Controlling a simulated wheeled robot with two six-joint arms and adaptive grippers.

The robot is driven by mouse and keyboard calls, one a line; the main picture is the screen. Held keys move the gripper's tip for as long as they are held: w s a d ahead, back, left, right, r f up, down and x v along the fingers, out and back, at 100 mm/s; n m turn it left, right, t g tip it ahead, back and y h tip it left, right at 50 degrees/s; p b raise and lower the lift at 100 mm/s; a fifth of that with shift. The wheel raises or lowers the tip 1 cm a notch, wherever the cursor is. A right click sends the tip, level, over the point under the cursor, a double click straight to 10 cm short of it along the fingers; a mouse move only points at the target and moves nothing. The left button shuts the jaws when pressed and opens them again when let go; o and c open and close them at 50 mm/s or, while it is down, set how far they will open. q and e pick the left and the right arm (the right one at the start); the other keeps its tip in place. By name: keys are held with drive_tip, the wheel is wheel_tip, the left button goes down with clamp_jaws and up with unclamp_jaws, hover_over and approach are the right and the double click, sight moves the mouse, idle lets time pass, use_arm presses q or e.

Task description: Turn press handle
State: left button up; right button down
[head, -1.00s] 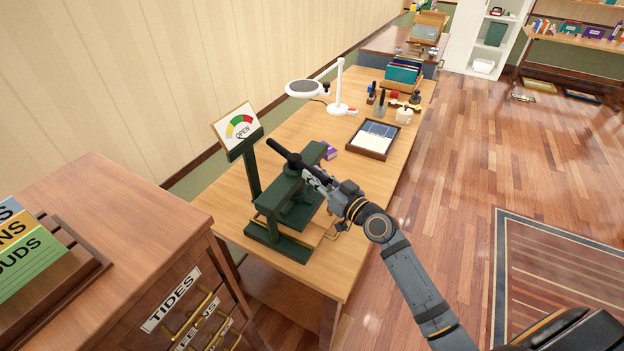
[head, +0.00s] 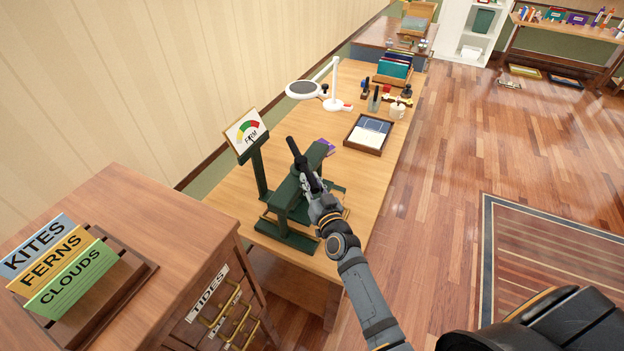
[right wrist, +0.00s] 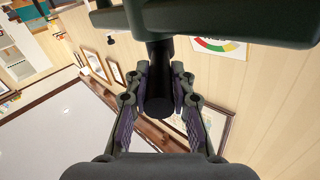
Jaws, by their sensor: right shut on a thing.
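The green book press (head: 288,203) stands on the near end of the wooden table. Its black handle (head: 298,155) lies across the top of the press, its far end pointing up and slightly left in the head view. My right gripper (head: 311,186) is shut on the near end of the handle. In the right wrist view the dark handle end (right wrist: 159,100) sits between the two fingers (right wrist: 160,88), under the green frame (right wrist: 215,18). The dial sign (head: 246,131) on the green post reads FIRM; its needle is too small to tell. My left gripper is not in view.
A wooden cabinet (head: 150,215) with label cards stands at the near left.

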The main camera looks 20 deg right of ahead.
drive_tip(key=c, duration=1.1)
unclamp_jaws()
drive_tip(key=shift+c, duration=0.2)
drive_tip(key=shift+r, duration=0.1)
wheel_tip(320, 180, up, 10)
drive_tip(key=shift+f, duration=0.1)
